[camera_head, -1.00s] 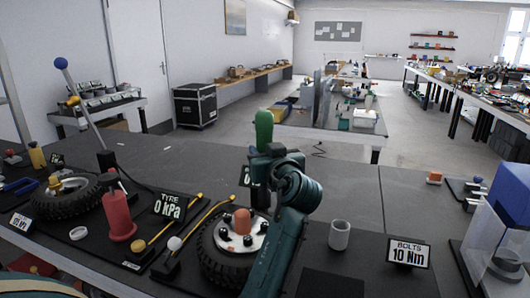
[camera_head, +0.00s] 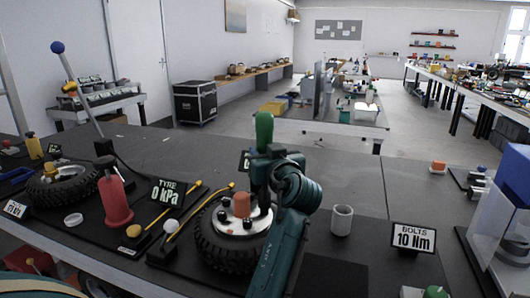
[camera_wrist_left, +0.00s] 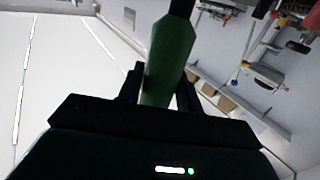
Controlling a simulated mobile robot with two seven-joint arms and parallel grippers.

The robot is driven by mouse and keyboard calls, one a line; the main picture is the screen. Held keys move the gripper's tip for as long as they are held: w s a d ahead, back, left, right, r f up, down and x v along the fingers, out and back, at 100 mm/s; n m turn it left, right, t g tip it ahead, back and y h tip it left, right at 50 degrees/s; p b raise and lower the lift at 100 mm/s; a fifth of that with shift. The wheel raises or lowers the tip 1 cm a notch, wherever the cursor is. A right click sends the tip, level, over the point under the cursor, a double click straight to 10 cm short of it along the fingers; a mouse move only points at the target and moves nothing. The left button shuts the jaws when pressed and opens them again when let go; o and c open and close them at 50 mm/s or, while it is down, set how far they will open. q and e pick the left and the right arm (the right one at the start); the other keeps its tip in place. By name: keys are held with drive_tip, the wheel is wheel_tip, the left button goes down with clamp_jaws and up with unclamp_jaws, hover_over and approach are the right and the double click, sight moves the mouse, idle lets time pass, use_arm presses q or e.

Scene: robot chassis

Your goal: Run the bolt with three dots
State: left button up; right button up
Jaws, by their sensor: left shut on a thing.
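My left gripper (camera_head: 270,160) is shut on the green handle (camera_head: 264,130) of a tool, held upright over the right part of a wheel. The handle (camera_wrist_left: 170,55) also shows between the fingers in the left wrist view. The wheel (camera_head: 212,250) lies flat, with a pale hub (camera_head: 243,226), dark bolts around it and an orange cap (camera_head: 242,204) in the middle. The tool's lower end comes down by the right-hand bolts, partly hidden by my arm; I cannot tell whether it sits on one. Dots on the bolts are too small to make out. My right gripper is not in view.
A sign (camera_head: 413,238) reads "BOLTS 10 Nm". A "TYRE 0 kPa" sign (camera_head: 167,192), a red pump-like cylinder (camera_head: 115,200) and a second wheel (camera_head: 62,190) stand left. A clear box (camera_head: 497,228) is at right.

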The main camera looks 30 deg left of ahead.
sight(267, 134)
use_arm(q)
drive_tip(key=shift+r, duration=0.2)
drive_tip(key=shift+f+b, duration=0.3)
drive_tip(key=shift+f, duration=0.05)
idle(0.4)
drive_tip(key=shift+f, duration=0.3)
idle(0.4)
drive_tip(key=shift+r, duration=0.1)
wheel_tip(267, 134, up, 6)
drive_tip(key=p, duration=0.4)
